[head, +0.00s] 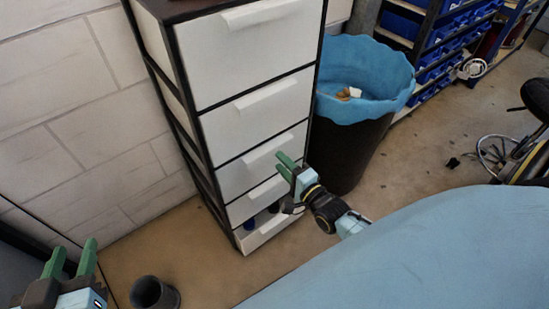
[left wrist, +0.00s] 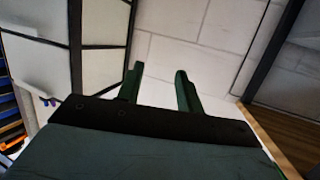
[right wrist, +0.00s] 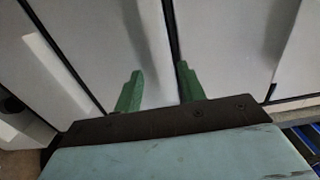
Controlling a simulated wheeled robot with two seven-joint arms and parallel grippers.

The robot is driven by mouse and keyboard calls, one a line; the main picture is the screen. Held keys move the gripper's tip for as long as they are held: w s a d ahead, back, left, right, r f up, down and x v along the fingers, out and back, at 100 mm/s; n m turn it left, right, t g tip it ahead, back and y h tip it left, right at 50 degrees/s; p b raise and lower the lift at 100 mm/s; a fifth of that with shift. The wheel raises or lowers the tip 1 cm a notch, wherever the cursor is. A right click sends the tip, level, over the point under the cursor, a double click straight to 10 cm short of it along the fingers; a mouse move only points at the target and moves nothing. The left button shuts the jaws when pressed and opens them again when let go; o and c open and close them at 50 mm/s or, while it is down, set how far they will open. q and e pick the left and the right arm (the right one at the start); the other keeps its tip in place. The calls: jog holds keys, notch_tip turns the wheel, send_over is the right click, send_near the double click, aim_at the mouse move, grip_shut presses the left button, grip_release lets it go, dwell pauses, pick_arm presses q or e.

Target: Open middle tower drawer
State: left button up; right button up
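The white drawer tower (head: 228,135) has a dark frame and stands in the middle of the head view. Its middle drawer (head: 233,180) is the third front down and looks shut, with a ledge-like handle (head: 266,152). My right gripper (head: 287,162) is in front of the tower, by the right end of that handle, and covers part of the front. In the right wrist view its green fingers (right wrist: 158,85) are apart with nothing between them, facing white fronts and a dark gap; contact cannot be told. My left gripper (head: 70,262) is open and empty at the lower left, away from the tower.
A black bin (head: 345,150) with a blue liner stands right of the tower. A small dark cup (head: 153,293) is on the floor near my left gripper. Small blue and dark items show at the tower's lowest drawer (head: 268,234). A light-blue surface (head: 430,255) fills the lower right.

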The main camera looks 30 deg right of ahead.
aim_at(271, 153)
jog(key=w+b, duration=0.1)
jog(key=w, duration=0.2)
jog(key=shift+w+a, duration=0.15)
jog(key=shift+w, duration=0.05)
pick_arm(q)
notch_tip(271, 153, up, 6)
jog(key=d+t+h, duration=0.1)
jog(key=t, duration=0.3)
jog(key=shift+w+d+r, duration=0.2)
jog(key=shift+w, duration=0.15)
pick_arm(e)
jog(key=shift+w, duration=0.45)
grip_shut()
